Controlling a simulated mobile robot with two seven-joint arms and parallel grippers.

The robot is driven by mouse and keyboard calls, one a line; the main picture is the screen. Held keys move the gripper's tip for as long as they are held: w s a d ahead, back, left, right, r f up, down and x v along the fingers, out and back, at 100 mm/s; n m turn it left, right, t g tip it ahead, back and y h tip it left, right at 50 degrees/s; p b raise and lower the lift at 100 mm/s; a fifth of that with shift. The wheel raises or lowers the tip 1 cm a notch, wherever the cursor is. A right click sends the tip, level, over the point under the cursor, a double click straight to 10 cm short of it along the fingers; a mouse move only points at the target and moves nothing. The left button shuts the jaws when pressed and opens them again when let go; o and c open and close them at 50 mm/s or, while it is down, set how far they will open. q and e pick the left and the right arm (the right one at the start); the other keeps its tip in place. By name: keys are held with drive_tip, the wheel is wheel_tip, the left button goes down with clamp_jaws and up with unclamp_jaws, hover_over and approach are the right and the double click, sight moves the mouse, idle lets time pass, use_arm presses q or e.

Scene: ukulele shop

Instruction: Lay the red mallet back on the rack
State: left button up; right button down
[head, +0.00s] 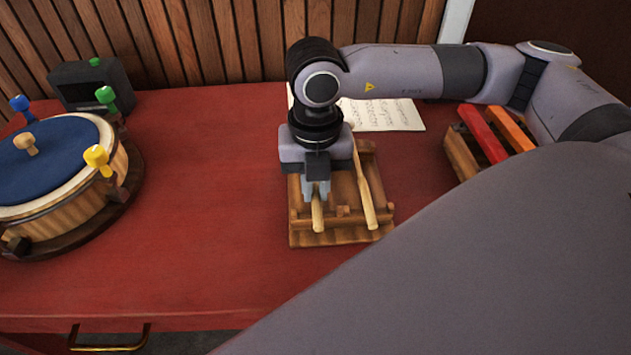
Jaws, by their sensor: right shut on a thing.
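The wooden rack (312,240) stands on the red table in the middle of the head view. My right gripper (316,196) points down over the rack's left half. It is shut on a mallet, whose pale wooden handle (317,220) sticks out towards the front, over the rack. The mallet's head is hidden behind my gripper and wrist, so its colour does not show. I cannot tell whether the handle touches the rack. A second pale handle (366,202) lies on the rack to the right, slanting. My left gripper is not in view.
A blue-topped drum (50,165) with coloured pegs stands at the left, with a dark box (88,85) behind it. Sheet music (385,115) lies behind the rack. An instrument with red and orange bars (483,135) is at the right. The table between drum and rack is clear.

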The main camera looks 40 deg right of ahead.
drive_tip(key=c, duration=1.1)
unclamp_jaws()
drive_tip(key=shift+o, duration=0.2)
